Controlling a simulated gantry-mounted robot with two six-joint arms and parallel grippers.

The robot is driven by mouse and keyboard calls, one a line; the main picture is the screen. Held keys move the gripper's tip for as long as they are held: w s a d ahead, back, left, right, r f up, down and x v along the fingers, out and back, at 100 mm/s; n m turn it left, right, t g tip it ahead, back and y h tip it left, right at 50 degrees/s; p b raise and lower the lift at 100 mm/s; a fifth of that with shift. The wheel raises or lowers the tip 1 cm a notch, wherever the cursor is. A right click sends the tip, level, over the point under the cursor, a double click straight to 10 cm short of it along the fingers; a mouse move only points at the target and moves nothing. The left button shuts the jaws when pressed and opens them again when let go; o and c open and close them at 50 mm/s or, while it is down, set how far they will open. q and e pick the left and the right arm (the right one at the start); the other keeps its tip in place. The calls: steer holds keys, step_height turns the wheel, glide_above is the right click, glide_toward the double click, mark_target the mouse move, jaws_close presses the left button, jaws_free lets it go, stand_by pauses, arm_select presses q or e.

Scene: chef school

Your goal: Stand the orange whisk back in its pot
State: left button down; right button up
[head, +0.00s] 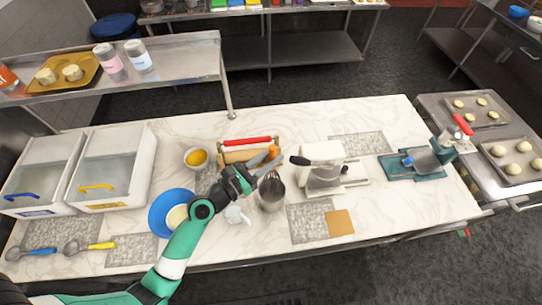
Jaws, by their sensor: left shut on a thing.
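The whisk's orange handle (273,152) shows just beyond my left gripper (263,166), which comes in from the lower left. The left gripper is shut on the whisk, around its handle. Dark whisk wires (269,181) hang below the jaws at the mouth of the grey metal pot (272,201). The pot stands upright on the marble counter. I cannot tell how deep the wires reach or whether they touch the pot. The jaws partly hide the handle. My right gripper is not in view.
A white slicer-like machine (322,160) stands right of the pot. A blue bowl (165,226) and a yellow-filled cup (196,158) are to the left. The counter (405,215) is clear at front right.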

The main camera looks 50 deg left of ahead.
arm_select(q)
steer(key=shift+f+b, duration=3)
steer(key=shift+f, duration=0.85)
steer(key=c, duration=0.6)
jaws_free()
steer(key=s+b, duration=0.1)
steer(key=s, duration=1)
steer(key=shift+s+a, duration=0.1)
steer(key=shift+s, duration=0.2)
